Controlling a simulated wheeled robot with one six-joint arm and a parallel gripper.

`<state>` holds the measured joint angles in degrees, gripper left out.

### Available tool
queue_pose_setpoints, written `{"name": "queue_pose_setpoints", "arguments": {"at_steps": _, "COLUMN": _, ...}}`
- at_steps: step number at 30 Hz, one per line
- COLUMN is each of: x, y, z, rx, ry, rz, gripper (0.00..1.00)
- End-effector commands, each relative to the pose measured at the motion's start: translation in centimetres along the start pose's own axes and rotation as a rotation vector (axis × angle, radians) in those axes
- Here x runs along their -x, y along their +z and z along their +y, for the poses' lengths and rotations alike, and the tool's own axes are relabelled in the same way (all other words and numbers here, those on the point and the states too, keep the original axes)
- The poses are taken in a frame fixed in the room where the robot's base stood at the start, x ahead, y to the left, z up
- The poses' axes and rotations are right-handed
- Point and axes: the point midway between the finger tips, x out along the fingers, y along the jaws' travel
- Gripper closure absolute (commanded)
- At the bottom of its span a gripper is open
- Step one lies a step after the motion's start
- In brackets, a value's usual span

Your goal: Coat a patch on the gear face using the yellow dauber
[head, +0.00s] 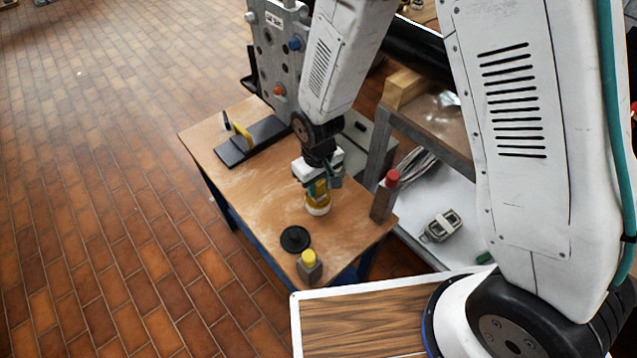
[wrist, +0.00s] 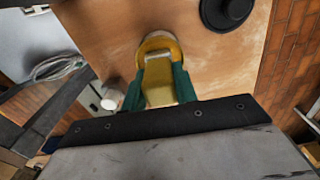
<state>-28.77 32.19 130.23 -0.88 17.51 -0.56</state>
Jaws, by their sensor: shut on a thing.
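My gripper (head: 320,178) is shut on the yellow dauber (head: 317,200), which points down over the wooden table. In the wrist view the dauber (wrist: 159,82) sits between the green fingers (wrist: 160,92), its wide round end away from me. I cannot tell whether that end touches the table. A black round disc with a raised hub (head: 295,239), probably the gear, lies flat on the table toward the near edge, apart from the dauber. It also shows at the top right of the wrist view (wrist: 226,12). Any coating on it cannot be made out.
A yellow-capped bottle (head: 309,268) stands near the disc at the table's near corner. A red-capped bottle (head: 382,201) stands at the right edge. A black tray (head: 262,136) with a yellow item and a grey panel (head: 272,55) are behind. The table's left middle is clear.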

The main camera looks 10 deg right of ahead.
Motion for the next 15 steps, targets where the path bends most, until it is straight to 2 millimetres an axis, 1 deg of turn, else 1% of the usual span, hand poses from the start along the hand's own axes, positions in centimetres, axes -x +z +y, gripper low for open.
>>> {"name": "queue_pose_setpoints", "arguments": {"at_steps": 8, "x": 0.0, "y": 0.1, "z": 0.0, "rx": 0.0, "ry": 0.0, "rz": -0.002, "gripper": 0.94}}
{"name": "queue_pose_setpoints", "arguments": {"at_steps": 15, "x": 1.8, "y": 0.0, "z": 0.0, "rx": 0.0, "ry": 0.0, "rz": 0.001, "gripper": 0.94}}
